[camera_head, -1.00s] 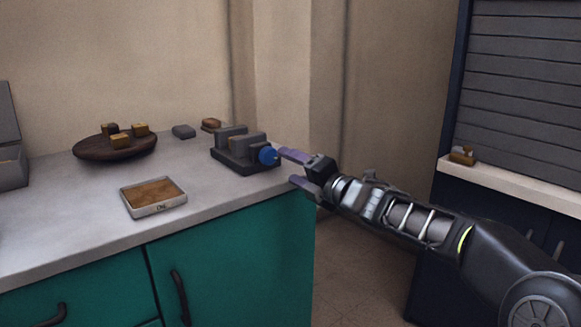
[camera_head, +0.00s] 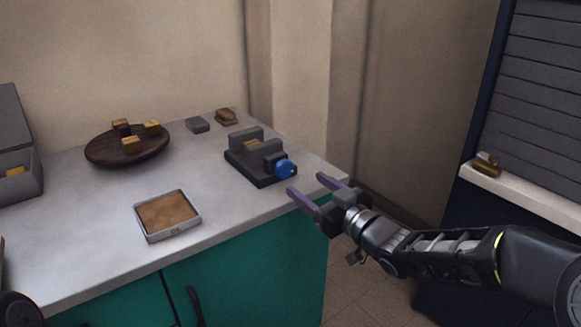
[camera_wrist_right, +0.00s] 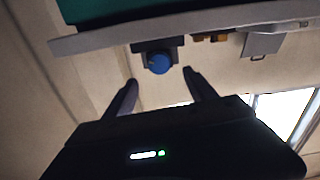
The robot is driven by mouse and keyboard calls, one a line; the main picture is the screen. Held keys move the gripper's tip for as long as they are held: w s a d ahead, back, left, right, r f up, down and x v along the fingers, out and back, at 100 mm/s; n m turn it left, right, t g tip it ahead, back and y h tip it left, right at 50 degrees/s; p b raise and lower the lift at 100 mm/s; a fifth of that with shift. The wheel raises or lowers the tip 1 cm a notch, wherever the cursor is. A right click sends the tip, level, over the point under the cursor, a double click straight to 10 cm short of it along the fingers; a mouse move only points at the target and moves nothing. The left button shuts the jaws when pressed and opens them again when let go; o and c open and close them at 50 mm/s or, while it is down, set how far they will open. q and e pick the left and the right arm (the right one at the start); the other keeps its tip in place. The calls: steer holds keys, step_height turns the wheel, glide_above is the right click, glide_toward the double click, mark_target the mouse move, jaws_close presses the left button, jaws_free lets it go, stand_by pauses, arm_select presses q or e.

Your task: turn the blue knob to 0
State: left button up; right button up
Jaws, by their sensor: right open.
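The blue knob (camera_head: 285,169) sits on the right end of a dark grey device (camera_head: 249,166) on the counter, near the counter's right edge. A yellowish block rests in the device. My right gripper (camera_head: 307,185) is open and empty, just right of and nearer than the knob, apart from it. In the right wrist view the knob (camera_wrist_right: 159,62) shows ahead, between and beyond the two open fingers (camera_wrist_right: 160,83). Any marks on the knob are too small to read. My left gripper is not seen.
On the grey counter (camera_head: 90,245) are a shallow tray (camera_head: 139,225), a round wooden board (camera_head: 100,153) with several yellowish blocks, a grey block (camera_head: 198,125) and a brown block (camera_head: 226,117). A grey box (camera_head: 30,185) stands at left. A ledge (camera_head: 530,195) is at right.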

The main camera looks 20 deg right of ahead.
mark_target(287, 170)
steer(key=shift+w, duration=0.2)
steer(key=x, duration=0.7)
steer(key=shift+w+a+b, duration=0.1)
steer(key=shift+w+b, duration=0.2)
steer(key=shift+b, duration=0.1)
steer(key=shift+c, duration=0.2)
steer(key=c, duration=1.3)
